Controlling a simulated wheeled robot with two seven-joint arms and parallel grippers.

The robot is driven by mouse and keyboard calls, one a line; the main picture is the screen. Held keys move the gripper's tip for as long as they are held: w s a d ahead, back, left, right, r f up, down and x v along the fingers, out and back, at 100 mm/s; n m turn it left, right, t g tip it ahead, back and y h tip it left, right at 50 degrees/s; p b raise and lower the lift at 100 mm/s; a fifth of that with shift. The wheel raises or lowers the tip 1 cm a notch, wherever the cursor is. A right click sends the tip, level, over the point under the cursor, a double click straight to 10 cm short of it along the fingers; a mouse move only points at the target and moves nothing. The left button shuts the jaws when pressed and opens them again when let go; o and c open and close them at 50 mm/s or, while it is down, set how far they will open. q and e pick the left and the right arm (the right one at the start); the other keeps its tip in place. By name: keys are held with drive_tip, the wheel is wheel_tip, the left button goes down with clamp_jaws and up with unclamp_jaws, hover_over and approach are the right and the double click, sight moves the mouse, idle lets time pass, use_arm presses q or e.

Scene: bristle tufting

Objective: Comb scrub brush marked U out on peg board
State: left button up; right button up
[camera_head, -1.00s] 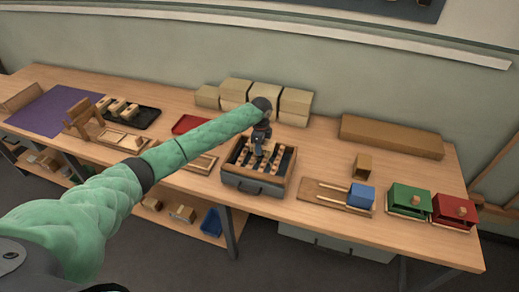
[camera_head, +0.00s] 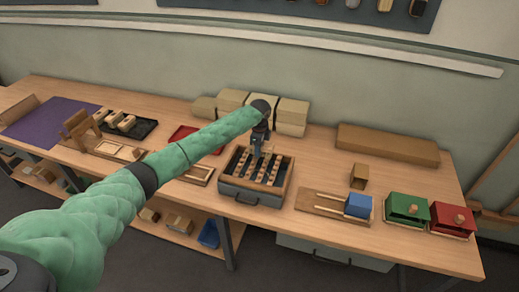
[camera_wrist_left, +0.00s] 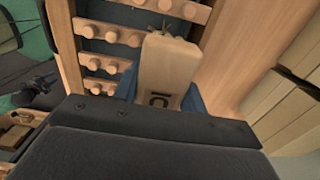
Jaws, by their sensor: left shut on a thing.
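My left gripper (camera_head: 257,150) is over the back part of the peg board (camera_head: 247,197), a grey, wood-rimmed box with rows of pegs on rails. In the left wrist view its blue fingers are shut on the scrub brush (camera_wrist_left: 168,65), a pale wooden block with a dark, U-like mark on its face. A little greenish tuft shows at the block's far end. The peg rails (camera_wrist_left: 105,33) lie beside the brush. I cannot tell whether the bristles touch the pegs. My right gripper is in neither view.
Tan boxes (camera_head: 292,112) stand behind the peg board, with a red tray (camera_head: 186,134) to its left. To its right are a wooden board with a blue block (camera_head: 359,206), a green box (camera_head: 408,210) and a red box (camera_head: 452,222).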

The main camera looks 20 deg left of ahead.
use_arm(q)
drive_tip(key=shift+r+p, duration=0.7)
drive_tip(key=shift+r, duration=1.25)
